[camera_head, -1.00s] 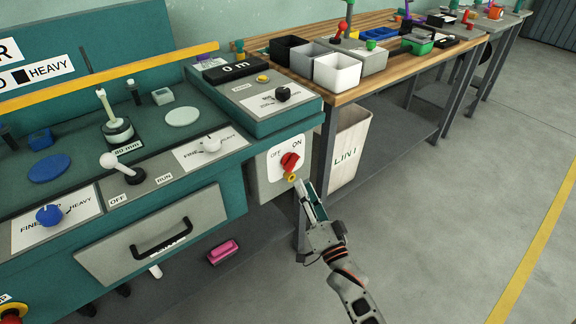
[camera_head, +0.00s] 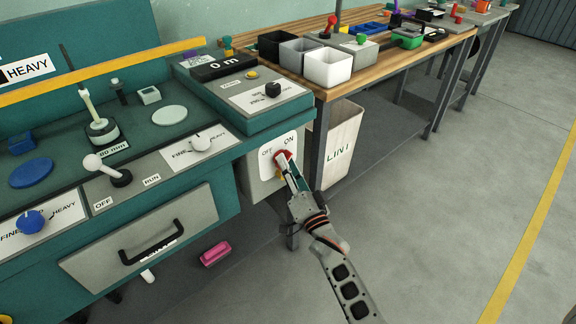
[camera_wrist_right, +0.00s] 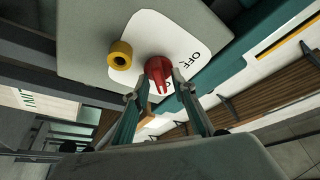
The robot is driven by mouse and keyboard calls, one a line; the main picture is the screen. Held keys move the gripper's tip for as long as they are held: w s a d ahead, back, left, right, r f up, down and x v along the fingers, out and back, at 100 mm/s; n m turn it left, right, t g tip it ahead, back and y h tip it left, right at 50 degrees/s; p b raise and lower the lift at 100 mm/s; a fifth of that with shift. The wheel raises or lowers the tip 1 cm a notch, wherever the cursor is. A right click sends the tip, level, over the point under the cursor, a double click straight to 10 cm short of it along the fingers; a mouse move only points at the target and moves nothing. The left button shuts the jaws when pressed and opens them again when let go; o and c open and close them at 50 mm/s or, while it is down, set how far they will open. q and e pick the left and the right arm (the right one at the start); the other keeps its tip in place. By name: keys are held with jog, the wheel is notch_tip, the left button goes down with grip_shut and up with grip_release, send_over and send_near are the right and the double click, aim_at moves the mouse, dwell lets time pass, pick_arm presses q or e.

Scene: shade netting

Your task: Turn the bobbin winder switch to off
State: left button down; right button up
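A red rotary switch (camera_head: 282,155) sits on a white plate marked OFF and ON, on the grey box (camera_head: 258,186) at the machine's right end. In the wrist view the red switch (camera_wrist_right: 158,69) has its handle pointing down between my fingers, away from the OFF label (camera_wrist_right: 195,58). My right gripper (camera_head: 287,164) is open in front of it; in the wrist view the right gripper's fingertips (camera_wrist_right: 156,86) are on either side of the handle. I cannot tell if they touch it. My left gripper is out of view.
A yellow ring (camera_wrist_right: 120,54) sticks out beside the switch. A white-knobbed lever (camera_head: 107,170) marked OFF and RUN is on the machine front. The LINT bin (camera_head: 342,145) stands close on the right. Open floor (camera_head: 440,220) lies farther right.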

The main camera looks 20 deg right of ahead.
grip_shut()
